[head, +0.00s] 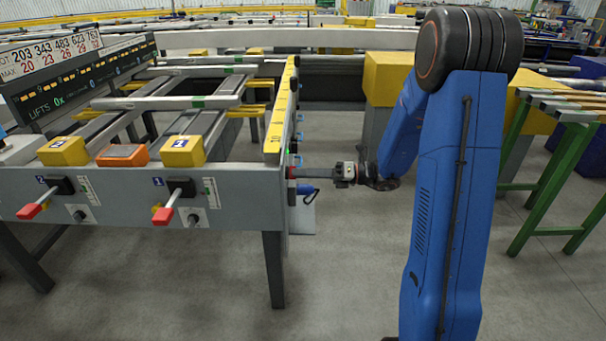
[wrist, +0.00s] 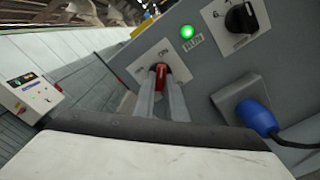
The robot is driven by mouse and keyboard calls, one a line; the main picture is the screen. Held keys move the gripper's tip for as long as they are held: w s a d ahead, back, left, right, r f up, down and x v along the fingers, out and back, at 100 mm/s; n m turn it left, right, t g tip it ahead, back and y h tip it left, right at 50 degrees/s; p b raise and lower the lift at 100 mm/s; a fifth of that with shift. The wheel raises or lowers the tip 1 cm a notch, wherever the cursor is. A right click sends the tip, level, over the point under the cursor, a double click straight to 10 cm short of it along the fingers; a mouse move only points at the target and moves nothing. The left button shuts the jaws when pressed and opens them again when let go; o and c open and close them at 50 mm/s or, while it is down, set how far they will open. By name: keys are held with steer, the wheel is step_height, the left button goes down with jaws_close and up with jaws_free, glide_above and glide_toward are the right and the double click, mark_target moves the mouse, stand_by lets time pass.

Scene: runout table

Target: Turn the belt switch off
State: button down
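The belt switch is a small red lever (wrist: 161,74) on a white label plate in the wrist view. The two pale fingers of my gripper (wrist: 162,84) stand on either side of it, and the red fills the gap at their tips. The fingers partly hide the lever and plate, so I cannot read its position surely. A green lamp (wrist: 187,32) marked RUN is lit beside it. In the head view my gripper (head: 298,172) reaches left to the end panel at the table's right side; the switch is hidden there.
A black dial (wrist: 241,17) and a blue plug (wrist: 257,118) with a cable are right of the switch. Red-tipped levers (head: 163,215) stand on the table front. A green-legged rack (head: 545,170) stands at right. The floor in front is clear.

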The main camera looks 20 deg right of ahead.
steer(key=shift+n, duration=8.9)
steer(key=c, duration=1.8)
jaws_free()
steer(key=shift+d, duration=0.1)
